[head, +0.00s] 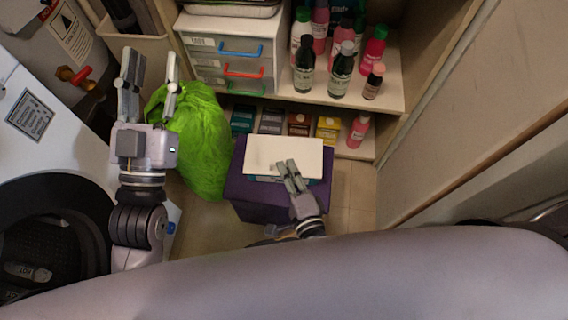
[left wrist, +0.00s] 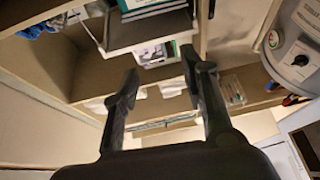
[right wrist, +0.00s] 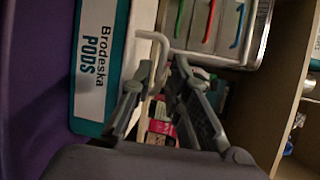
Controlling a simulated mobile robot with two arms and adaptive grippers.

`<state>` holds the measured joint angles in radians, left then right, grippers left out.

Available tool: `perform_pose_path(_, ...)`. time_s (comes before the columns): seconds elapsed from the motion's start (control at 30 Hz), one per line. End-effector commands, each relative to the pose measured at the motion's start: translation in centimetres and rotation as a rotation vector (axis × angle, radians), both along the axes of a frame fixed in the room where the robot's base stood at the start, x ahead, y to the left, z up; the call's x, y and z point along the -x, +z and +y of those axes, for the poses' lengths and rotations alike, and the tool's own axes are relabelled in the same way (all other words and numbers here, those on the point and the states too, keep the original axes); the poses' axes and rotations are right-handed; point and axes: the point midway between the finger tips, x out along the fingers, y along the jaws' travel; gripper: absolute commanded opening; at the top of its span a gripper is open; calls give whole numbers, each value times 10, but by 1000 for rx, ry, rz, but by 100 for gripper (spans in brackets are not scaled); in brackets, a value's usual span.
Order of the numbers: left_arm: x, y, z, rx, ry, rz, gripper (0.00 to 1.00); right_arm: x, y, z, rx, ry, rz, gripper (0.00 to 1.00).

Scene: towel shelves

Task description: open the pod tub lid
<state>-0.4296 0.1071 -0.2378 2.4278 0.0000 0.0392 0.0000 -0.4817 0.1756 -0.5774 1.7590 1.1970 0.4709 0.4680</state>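The pod tub is a teal box whose side label reads "Brodeska PODS" in the right wrist view (right wrist: 90,70). Its cream lid (head: 285,152) looks closed in the head view. My right gripper (head: 287,168) is at the lid's near edge. In the right wrist view my right gripper (right wrist: 162,68) has its fingers apart, with a white lip or tab of the lid between them; I cannot tell whether they touch it. My left gripper (head: 150,62) is open and empty, raised at the left, away from the tub.
The tub stands on a purple box (head: 250,205). A green bag (head: 200,135) is at its left. Behind are small boxes (head: 328,128), a drawer unit (head: 235,65) and shelf bottles (head: 341,70). A washing machine (head: 60,140) is at left, a wooden panel (head: 450,120) at right.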

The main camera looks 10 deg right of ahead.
Motion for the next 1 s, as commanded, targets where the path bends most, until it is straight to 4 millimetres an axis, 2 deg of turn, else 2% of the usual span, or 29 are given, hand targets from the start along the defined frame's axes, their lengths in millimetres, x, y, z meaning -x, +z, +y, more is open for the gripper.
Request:
perform_pose_path(0.1, 4, 7, 0, 13, -3, -44, 40, -15, -3, 2, 0, -2, -1, 16)
perform_pose_path(0.27, 7, 12, 0, 21, -4, -74, 40, -24, -4, 4, 0, 0, 1, 16)
perform_pose_path(0.53, 7, 13, 0, 22, -4, -78, 40, -25, -5, 4, 0, 0, 1, 16)
perform_pose_path(0.77, 7, 13, 0, 22, -5, -77, 40, -25, -5, 4, 1, 0, 1, 1)
perform_pose_path(1.0, 7, 12, 0, 21, -5, -76, 40, -25, -5, 4, 1, 0, 1, 0)
